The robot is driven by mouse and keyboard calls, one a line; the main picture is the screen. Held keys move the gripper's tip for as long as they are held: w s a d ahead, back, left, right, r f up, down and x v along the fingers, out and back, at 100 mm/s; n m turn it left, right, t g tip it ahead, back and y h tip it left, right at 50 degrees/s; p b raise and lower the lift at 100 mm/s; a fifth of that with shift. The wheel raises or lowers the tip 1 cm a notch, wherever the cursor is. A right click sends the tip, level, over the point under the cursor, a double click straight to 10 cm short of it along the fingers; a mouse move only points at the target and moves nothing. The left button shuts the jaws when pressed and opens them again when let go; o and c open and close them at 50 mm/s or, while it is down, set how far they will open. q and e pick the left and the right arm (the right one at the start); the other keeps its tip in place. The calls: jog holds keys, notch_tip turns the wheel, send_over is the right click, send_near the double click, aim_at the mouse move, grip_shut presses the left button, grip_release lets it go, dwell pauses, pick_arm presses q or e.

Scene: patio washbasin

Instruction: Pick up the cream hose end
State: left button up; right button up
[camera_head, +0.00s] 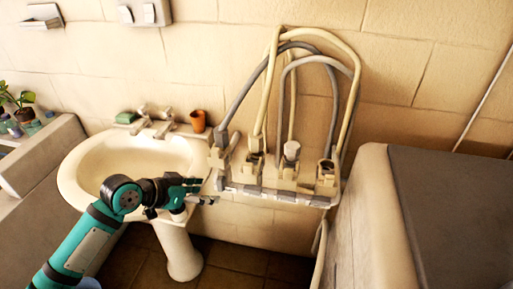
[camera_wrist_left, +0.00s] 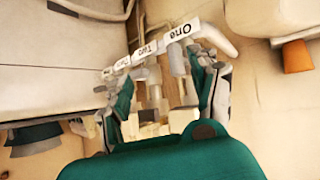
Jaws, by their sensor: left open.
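A cream hose (camera_head: 265,90) and grey hoses (camera_head: 246,97) arch over a wall-mounted rack (camera_head: 270,190). The cream hose's lower end goes down to a fitting (camera_head: 256,143) near the rack's middle; I cannot tell exactly where the hose end stops. My left gripper (camera_head: 203,191) is open and empty, at the rack's left front corner, below the hose ends. In the left wrist view the rack's fittings (camera_wrist_left: 152,97) show between and beyond the spread fingers, and the hose ends are hard to tell apart. My right gripper is in neither view.
The washbasin (camera_head: 80,175) is left of the rack, with taps (camera_head: 165,122), a green sponge (camera_head: 126,117) and an orange cup (camera_head: 198,121) at its back. A large dark-topped block (camera_head: 450,200) stands close on the right. White labels, one reading "One" (camera_wrist_left: 181,31), line the rack's front.

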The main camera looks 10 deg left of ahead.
pick_arm(q)
notch_tip(320, 180, up, 12)
jog(key=w+f+m+t+h, duration=0.1)
jog(key=w+m+h, duration=0.1)
jog(key=m+h, duration=0.1)
send_near(254, 135)
jog(key=shift+h, duration=0.3)
jog(key=p+x, duration=0.4)
jog(key=x, duration=0.1)
jog(key=shift+w+d, duration=0.2)
jog(key=shift+d, duration=0.05)
jog(key=shift+w+d+f+p, duration=0.2)
jog(key=shift+w+p, duration=0.05)
jog(key=shift+p, duration=0.05)
jog(key=p+x, duration=0.1)
jog(key=x, duration=0.2)
jog(key=shift+w+d+f+p, duration=0.1)
jog(key=shift+w+f+p, duration=0.15)
jog(key=shift+p, duration=0.1)
jog(key=shift+w+d+f, duration=0.2)
jog(key=shift+w+d, duration=0.05)
jog(key=shift+w, duration=0.05)
jog(key=shift+s+a, duration=0.1)
jog(key=shift+c, duration=1)
grip_shut()
